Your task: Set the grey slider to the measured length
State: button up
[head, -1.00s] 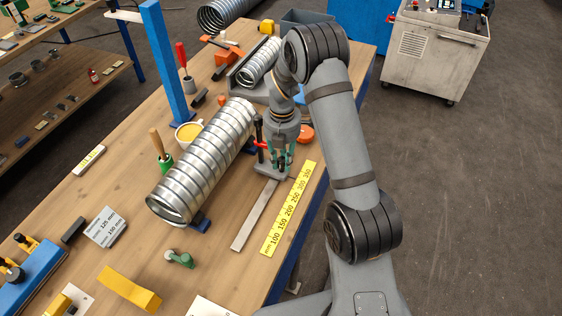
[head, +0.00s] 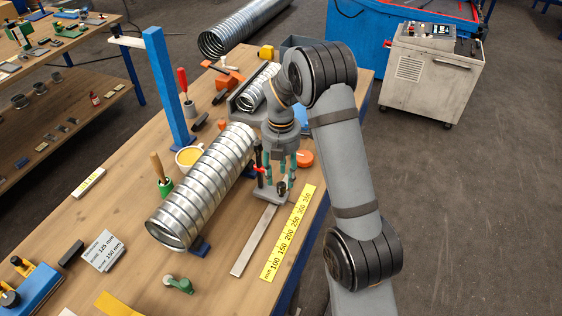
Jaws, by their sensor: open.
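The grey slider (head: 270,194) is a small block with a dark knob, at the far end of a flat grey bar (head: 254,240) on the bench. A yellow scale (head: 288,232) marked in mm, from about 100 to 350, lies along the bar's right side. My gripper (head: 277,177) points down just above the slider, its green-tipped fingers apart. In this view I cannot tell whether a finger touches the slider or the knob. A black upright post with a red part (head: 259,168) stands at the slider's left. A card (head: 102,250) reads 125 mm and 150 mm.
A large spiral duct (head: 205,188) lies left of the bar, close to my gripper. An orange round thing (head: 304,158) sits right of the gripper. The bench front is partly clear.

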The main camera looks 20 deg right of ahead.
aim_at(281, 185)
notch_tip(281, 185, up, 7)
dwell(0.3)
jog(key=shift+f, duration=0.1)
notch_tip(281, 185, down, 12)
jog(key=shift+r, duration=0.1)
dwell(0.6)
jog(key=shift+s+a, duration=0.1)
jog(key=shift+s, duration=0.05)
